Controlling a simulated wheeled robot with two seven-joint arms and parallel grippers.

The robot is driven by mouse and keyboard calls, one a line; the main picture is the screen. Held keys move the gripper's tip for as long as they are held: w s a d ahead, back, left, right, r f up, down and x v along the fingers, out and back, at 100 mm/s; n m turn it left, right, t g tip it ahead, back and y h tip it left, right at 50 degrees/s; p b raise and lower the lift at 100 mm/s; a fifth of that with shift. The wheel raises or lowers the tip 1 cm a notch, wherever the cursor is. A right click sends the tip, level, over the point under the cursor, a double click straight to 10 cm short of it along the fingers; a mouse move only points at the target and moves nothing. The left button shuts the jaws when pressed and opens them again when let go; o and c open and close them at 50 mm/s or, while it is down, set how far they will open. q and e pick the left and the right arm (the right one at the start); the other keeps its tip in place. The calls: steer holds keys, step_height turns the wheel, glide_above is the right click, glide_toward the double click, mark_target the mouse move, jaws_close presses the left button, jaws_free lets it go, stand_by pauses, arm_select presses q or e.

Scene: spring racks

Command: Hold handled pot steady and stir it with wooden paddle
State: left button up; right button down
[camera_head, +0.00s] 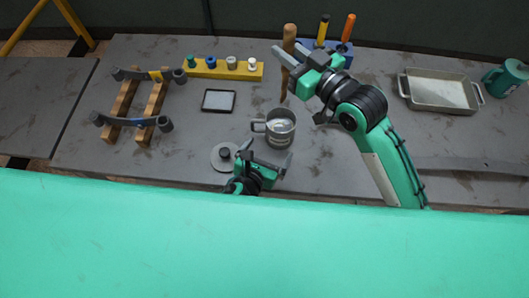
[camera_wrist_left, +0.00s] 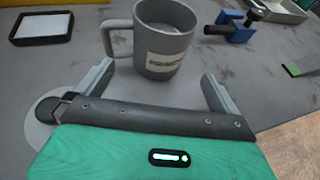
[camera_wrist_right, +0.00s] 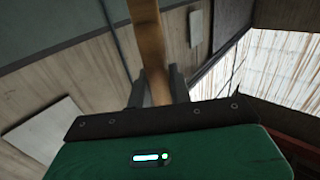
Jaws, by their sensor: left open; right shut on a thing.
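The handled pot (camera_head: 281,130) is a grey mug-like vessel standing upright on the grey table, its handle on the left. In the left wrist view the pot (camera_wrist_left: 165,40) shows a pale label and stands just beyond the fingertips. My left gripper (camera_head: 265,157) is open and low at the pot's near side, with nothing between its fingers. The wooden paddle (camera_head: 289,38) is held roughly upright by my right gripper (camera_head: 284,55), behind and above the pot. In the right wrist view the paddle's shaft (camera_wrist_right: 150,50) runs between the fingers. The paddle's lower end is apart from the pot.
A round grey lid (camera_head: 221,158) lies left of the left gripper. A black-framed tablet (camera_head: 218,101), a yellow block with knobs (camera_head: 215,70) and a wooden rack (camera_head: 125,105) are further left. A blue tool holder (camera_head: 340,50) stands behind; a tray (camera_head: 440,92) is at right.

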arm_select(q)
glide_toward(285, 123)
steer(key=x, duration=0.4)
steer(key=shift+w+f, duration=0.1)
steer(key=shift+w, duration=0.25)
steer(key=shift+c, duration=0.2)
